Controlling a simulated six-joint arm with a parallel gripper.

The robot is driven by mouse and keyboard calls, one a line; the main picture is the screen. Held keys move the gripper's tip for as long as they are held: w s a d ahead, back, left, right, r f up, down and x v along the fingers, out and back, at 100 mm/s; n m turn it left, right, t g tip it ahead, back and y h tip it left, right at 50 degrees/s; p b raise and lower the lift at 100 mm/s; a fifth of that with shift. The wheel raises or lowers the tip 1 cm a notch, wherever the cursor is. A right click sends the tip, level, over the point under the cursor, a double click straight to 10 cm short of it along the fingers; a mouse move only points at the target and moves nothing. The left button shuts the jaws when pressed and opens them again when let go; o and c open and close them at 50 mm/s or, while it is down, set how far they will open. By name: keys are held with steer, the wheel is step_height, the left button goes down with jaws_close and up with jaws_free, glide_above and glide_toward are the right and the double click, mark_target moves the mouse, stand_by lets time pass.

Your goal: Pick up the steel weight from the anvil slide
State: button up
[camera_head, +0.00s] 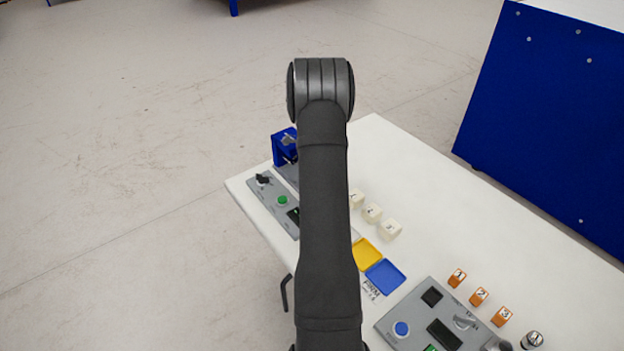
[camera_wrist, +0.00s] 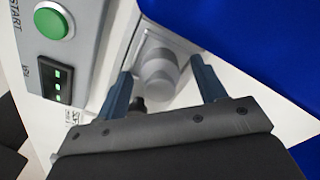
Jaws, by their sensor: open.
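In the wrist view, a round grey metal piece (camera_wrist: 157,72), which looks like the steel weight, sits on a light grey strip, likely the anvil slide (camera_wrist: 128,52). My gripper (camera_wrist: 162,67) is open, with one blue-grey finger on each side of the piece. Gaps show between it and the fingers; I cannot tell how far down the fingertips reach. In the head view my arm hides the gripper and the weight.
A panel with a green START button (camera_wrist: 54,20) and a lit switch (camera_wrist: 55,82) lies left of my gripper. A blue housing (camera_wrist: 270,50) stands close on the right. The white table (camera_head: 440,205) holds several white blocks (camera_head: 372,212), yellow (camera_head: 367,253) and blue (camera_head: 385,277) trays, and another panel (camera_head: 420,320).

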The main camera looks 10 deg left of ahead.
steer(key=c, duration=1.3)
steer(key=shift+c, duration=0.2)
steer(key=shift+r, duration=0.1)
